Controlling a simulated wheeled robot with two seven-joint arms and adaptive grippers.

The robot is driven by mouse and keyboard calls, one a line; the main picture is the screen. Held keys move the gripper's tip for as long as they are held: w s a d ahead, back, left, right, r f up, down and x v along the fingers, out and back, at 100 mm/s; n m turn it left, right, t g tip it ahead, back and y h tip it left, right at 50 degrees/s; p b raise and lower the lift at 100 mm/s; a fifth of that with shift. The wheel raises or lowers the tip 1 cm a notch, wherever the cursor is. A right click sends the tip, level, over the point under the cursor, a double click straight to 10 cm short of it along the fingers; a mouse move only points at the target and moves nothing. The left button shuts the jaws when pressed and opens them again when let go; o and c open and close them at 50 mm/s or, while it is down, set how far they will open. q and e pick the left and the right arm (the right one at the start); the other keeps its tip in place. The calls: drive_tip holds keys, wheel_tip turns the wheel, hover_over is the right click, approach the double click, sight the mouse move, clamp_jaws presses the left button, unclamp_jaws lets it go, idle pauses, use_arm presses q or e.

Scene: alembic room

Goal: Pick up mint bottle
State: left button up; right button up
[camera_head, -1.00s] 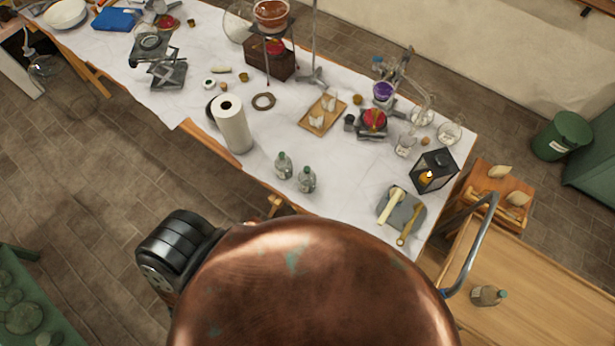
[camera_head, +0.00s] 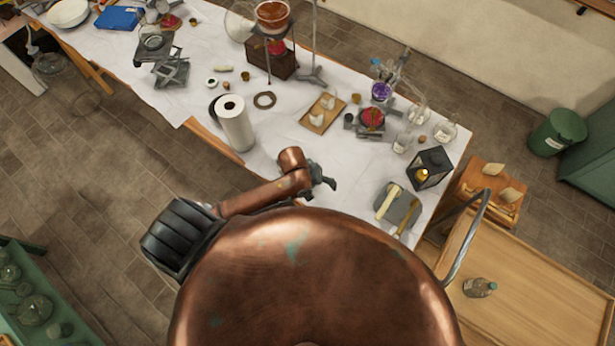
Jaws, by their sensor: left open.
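My left arm reaches over the near edge of the white-covered table (camera_head: 270,150). Its dark gripper (camera_head: 324,180) is open, above the spot where two small clear bottles with green caps stood. Those two bottles are now hidden behind my arm and gripper, so I cannot tell whether the gripper touches one. A similar small bottle with a pale label (camera_head: 480,287) lies or stands on the wooden bench at the lower right; its label cannot be read. My right gripper does not show.
A paper towel roll (camera_head: 235,123) stands left of my gripper. A grey board (camera_head: 398,208) with pale tools lies to the right, near a black lantern (camera_head: 430,167). A wooden tray (camera_head: 322,113) and glassware stand farther back.

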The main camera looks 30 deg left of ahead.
use_arm(q)
drive_tip(key=w+a+r+n+g+y, duration=0.1)
drive_tip(key=a+n, duration=0.1)
drive_tip(key=n, duration=0.1)
drive_tip(key=w+a+r+n+g+y, duration=0.1)
drive_tip(key=a+n, duration=0.2)
drive_tip(key=w+a+r+n+g, duration=0.1)
drive_tip(key=w+a+n, duration=0.1)
drive_tip(key=n, duration=0.1)
drive_tip(key=shift+a+n+y, duration=0.25)
drive_tip(key=shift+n+y, duration=0.15)
drive_tip(key=shift+a+f, duration=0.15)
drive_tip(key=shift+f, duration=1)
drive_tip(key=shift+s+d+f+p, duration=0.1)
drive_tip(key=shift+d+f+p, duration=0.15)
drive_tip(key=shift+f, duration=1.15)
drive_tip(key=shift+d+f+p, duration=0.1)
drive_tip(key=shift+f+p, duration=0.15)
drive_tip(key=shift+f, duration=1.1)
drive_tip(key=shift+c, duration=0.4)
drive_tip(key=c, duration=1.5)
drive_tip(key=shift+r, duration=0.1)
drive_tip(key=shift+c, duration=0.2)
